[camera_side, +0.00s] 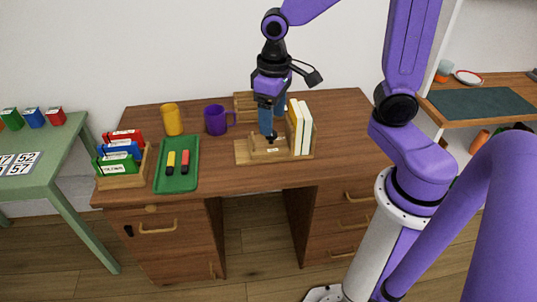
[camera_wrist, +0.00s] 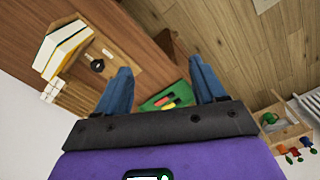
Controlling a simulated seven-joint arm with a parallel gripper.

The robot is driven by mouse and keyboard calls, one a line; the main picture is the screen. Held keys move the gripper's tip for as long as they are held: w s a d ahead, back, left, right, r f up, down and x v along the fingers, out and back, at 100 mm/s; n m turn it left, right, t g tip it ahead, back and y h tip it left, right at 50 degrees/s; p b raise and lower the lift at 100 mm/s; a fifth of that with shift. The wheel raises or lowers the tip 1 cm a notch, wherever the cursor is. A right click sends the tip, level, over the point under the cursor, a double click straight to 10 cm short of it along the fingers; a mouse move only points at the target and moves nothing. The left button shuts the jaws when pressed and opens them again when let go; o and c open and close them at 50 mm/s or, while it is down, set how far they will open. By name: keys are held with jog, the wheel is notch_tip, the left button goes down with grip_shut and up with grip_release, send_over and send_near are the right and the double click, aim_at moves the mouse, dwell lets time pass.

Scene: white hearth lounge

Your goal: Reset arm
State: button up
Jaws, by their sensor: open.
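My gripper (camera_side: 267,128) has blue fingers and points down above the wooden book stand (camera_side: 243,155) on the desk. In the wrist view the fingers (camera_wrist: 160,78) are spread apart with nothing held between them. The side view shows one finger mostly overlapping the other. A small round black piece (camera_wrist: 97,65) is on the stand in the wrist view. White and yellow-edged books (camera_side: 301,128) stand upright at the stand's right end. Whether the fingertips touch the stand cannot be told from the side view.
On the brown desk (camera_side: 345,125) are a green tray (camera_side: 177,184) with yellow and red markers, a purple mug (camera_side: 215,119), a yellow cup (camera_side: 172,119) and a wooden holder (camera_side: 124,179) with coloured boxes. A wooden rack (camera_side: 243,103) stands behind my gripper. The desk's right side is clear.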

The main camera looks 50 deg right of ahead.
jog(key=s+n, duration=0.9)
jog(key=s, duration=0.7)
jog(key=shift+s+a+r+n, duration=0.2)
jog(key=shift+s+r+n, duration=0.2)
